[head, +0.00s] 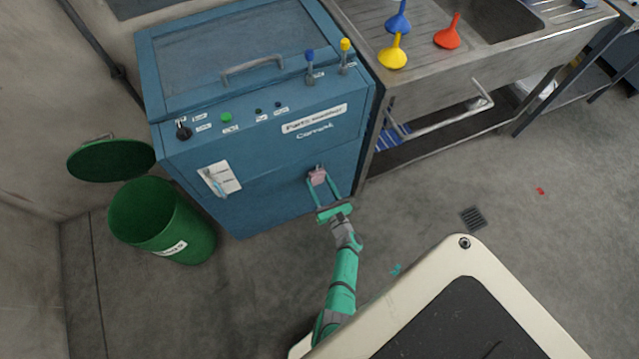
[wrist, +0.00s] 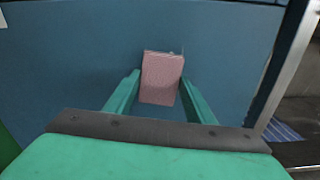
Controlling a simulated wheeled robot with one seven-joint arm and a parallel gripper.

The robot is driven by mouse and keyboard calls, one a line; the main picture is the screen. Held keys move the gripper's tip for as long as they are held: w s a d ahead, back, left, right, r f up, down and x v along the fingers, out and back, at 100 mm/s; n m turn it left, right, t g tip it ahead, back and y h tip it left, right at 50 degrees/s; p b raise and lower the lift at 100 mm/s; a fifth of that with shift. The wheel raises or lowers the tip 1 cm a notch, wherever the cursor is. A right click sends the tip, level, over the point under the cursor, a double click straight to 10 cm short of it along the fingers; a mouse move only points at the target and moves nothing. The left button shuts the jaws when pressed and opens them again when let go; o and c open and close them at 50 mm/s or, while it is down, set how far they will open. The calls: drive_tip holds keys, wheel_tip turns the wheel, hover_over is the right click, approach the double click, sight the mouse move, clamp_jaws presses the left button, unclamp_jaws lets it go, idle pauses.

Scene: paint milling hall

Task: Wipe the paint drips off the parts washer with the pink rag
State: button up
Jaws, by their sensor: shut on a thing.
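The parts washer (head: 270,150) is a blue cabinet with a labelled sloping panel and a lid with a handle. Its front also fills most of the wrist view (wrist: 75,60). My gripper (head: 318,181) is in front of the washer's front face, toward its right side. It is shut on the pink rag (head: 317,176), which shows as a folded pink block between the fingertips in the wrist view (wrist: 161,78). The rag is at or very close to the front face; I cannot tell if it touches. I cannot make out paint drips; the rag may hide some.
A green bin (head: 165,225) with an open lid (head: 110,160) stands left of the washer. A steel sink (head: 430,75) adjoins it at right, with blue, yellow and red funnels on top. A floor drain (head: 473,217) lies in open floor at right.

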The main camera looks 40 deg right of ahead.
drive_tip(key=shift+d, duration=0.1)
drive_tip(key=shift+w+d, duration=0.15)
drive_tip(key=shift+w, duration=0.7)
idle(0.3)
drive_tip(key=shift+s+d, duration=0.25)
drive_tip(key=shift+d, duration=0.75)
drive_tip(key=shift+s+d, duration=0.2)
drive_tip(key=shift+d, duration=0.8)
drive_tip(key=shift+w+a, duration=0.2)
drive_tip(key=shift+a, duration=0.8)
drive_tip(key=shift+w+a, duration=0.2)
drive_tip(key=shift+a, duration=0.75)
drive_tip(key=shift+w, duration=0.1)
drive_tip(key=shift+d, duration=0.1)
